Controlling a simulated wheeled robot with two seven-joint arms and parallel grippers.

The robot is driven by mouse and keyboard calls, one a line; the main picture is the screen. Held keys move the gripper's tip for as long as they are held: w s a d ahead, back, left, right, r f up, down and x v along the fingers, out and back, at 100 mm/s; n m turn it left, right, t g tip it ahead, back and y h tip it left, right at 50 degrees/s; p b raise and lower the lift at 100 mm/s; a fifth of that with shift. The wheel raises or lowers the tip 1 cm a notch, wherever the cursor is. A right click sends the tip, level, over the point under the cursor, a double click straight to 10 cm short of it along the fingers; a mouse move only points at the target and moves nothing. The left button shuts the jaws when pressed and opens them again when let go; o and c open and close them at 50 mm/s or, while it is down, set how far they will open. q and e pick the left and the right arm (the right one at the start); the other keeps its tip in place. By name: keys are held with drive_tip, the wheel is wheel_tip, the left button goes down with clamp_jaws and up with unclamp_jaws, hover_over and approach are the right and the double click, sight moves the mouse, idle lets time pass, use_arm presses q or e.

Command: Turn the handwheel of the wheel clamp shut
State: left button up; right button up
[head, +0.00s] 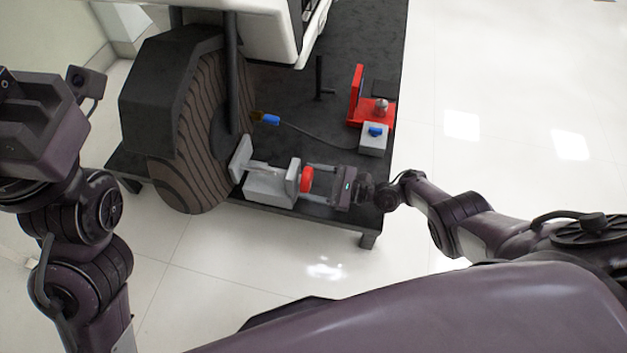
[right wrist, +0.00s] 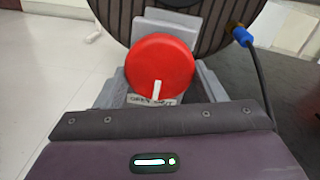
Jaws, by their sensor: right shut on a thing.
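The grey wheel clamp (head: 268,188) stands on the dark platform beside the big tyre (head: 190,120). Its red handwheel (head: 306,180) faces right, toward my right gripper (head: 312,180). In the right wrist view the handwheel (right wrist: 160,68) is a red disc with a white pointer (right wrist: 156,90) pointing down at a label plate (right wrist: 152,101), whose lettering is partly hidden by the pointer. The right gripper's fingers lie on either side of the handwheel and are shut on it. My left arm is at the left of the head view; its fingertips are not visible.
A red fixture (head: 357,95) and a grey box with a blue knob (head: 374,140) stand on the platform (head: 300,148) behind the right gripper. A cable with a blue connector (head: 271,119) runs across it. A black upright post (head: 319,78) stands farther back.

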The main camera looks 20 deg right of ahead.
idle(0.5)
drive_tip(key=o, duration=1)
drive_tip(key=shift+s+d, duration=0.1)
drive_tip(key=v, duration=0.7)
drive_tip(key=shift+s+d, duration=0.15)
drive_tip(key=shift+d, duration=0.05)
